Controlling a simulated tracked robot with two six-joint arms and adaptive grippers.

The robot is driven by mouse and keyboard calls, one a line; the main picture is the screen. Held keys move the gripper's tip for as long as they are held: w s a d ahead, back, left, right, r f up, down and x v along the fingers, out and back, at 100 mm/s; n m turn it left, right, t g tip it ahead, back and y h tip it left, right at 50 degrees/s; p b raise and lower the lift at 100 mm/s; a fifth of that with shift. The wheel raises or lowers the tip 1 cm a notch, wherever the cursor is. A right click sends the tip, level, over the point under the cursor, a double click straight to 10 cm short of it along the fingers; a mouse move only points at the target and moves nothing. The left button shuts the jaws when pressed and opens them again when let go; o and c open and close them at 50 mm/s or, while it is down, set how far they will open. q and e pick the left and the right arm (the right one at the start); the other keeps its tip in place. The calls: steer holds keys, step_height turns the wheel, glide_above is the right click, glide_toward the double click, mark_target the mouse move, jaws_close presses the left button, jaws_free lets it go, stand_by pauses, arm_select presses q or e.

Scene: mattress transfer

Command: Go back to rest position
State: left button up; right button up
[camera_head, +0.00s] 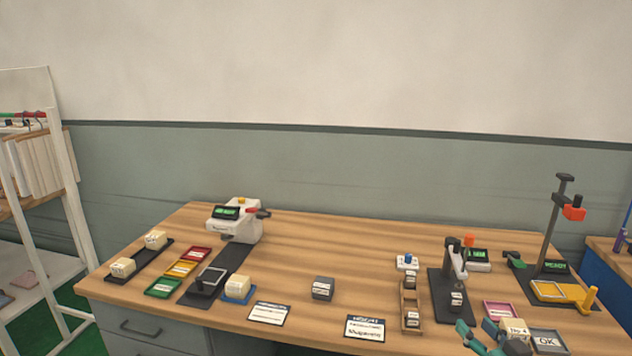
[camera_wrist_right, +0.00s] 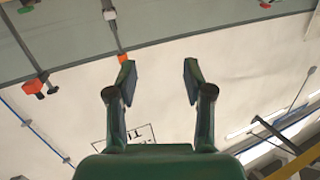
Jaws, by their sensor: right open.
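My right gripper (camera_head: 476,338) is at the bottom right of the head view, by the table's front edge, with teal fingers. In the right wrist view my right gripper (camera_wrist_right: 158,78) has its two fingers well apart, with nothing between them. A beige block (camera_head: 516,328) with a label stands just behind and right of the gripper in the head view; the gripper partly covers it. My left gripper is not in view.
The wooden table (camera_head: 350,255) holds a white device (camera_head: 236,220) at left, a dark stand (camera_head: 450,290) and a taller stand (camera_head: 560,230) at right. An OK tray (camera_head: 547,342) and a pink tray (camera_head: 500,310) lie near my right gripper. The back middle is clear.

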steer(key=s+a+f+m+g+y, duration=0.1)
steer(key=s+a+f+g, duration=0.3)
steer(key=a+f, duration=0.65)
steer(key=s+a+f+g+y, duration=0.1)
steer(key=s+a+f+g, duration=0.5)
steer(key=f, duration=0.8)
steer(key=s+a+f+g, duration=0.2)
steer(key=s+f+g, duration=0.1)
steer(key=s, duration=0.5)
steer(key=s+a+f+m+g, duration=0.1)
steer(key=s+a+f+g, duration=0.1)
steer(key=s+f, duration=0.4)
steer(key=s+g, duration=0.1)
steer(key=s, duration=0.2)
steer(key=shift+s+a+f+p, duration=0.25)
steer(key=shift+a+f+p, duration=0.05)
steer(key=shift+a+p, duration=0.1)
